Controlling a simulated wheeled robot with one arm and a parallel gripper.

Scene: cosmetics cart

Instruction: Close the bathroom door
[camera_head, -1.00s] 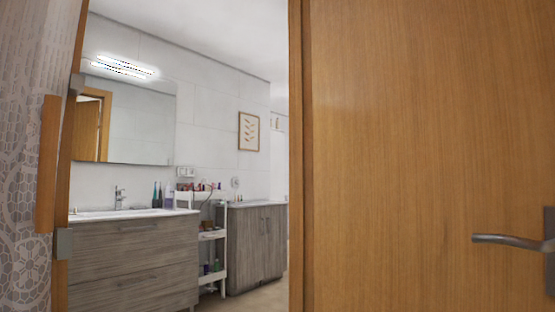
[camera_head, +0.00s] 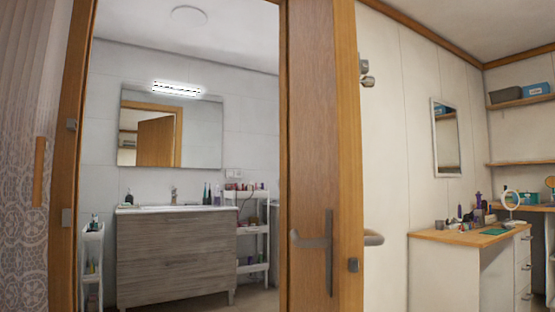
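The wooden bathroom door (camera_head: 307,130) stands open in the middle of the view, seen nearly edge-on. Its free edge (camera_head: 347,120), with a metal latch (camera_head: 352,265), faces towards me. A lever handle (camera_head: 310,240) is on its left face, and another handle (camera_head: 373,238) sticks out on the right side. The doorway left of it is open, bounded by a wooden jamb (camera_head: 73,170) with metal fittings. My gripper is not in view, so nothing of mine shows touching the door.
Through the doorway are a grey sink cabinet (camera_head: 175,258), a mirror (camera_head: 172,128), and white shelf carts at left (camera_head: 92,235) and right (camera_head: 254,236). Right of the door is a white wall (camera_head: 388,130), then a table with a wooden top (camera_head: 455,236) holding cosmetics.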

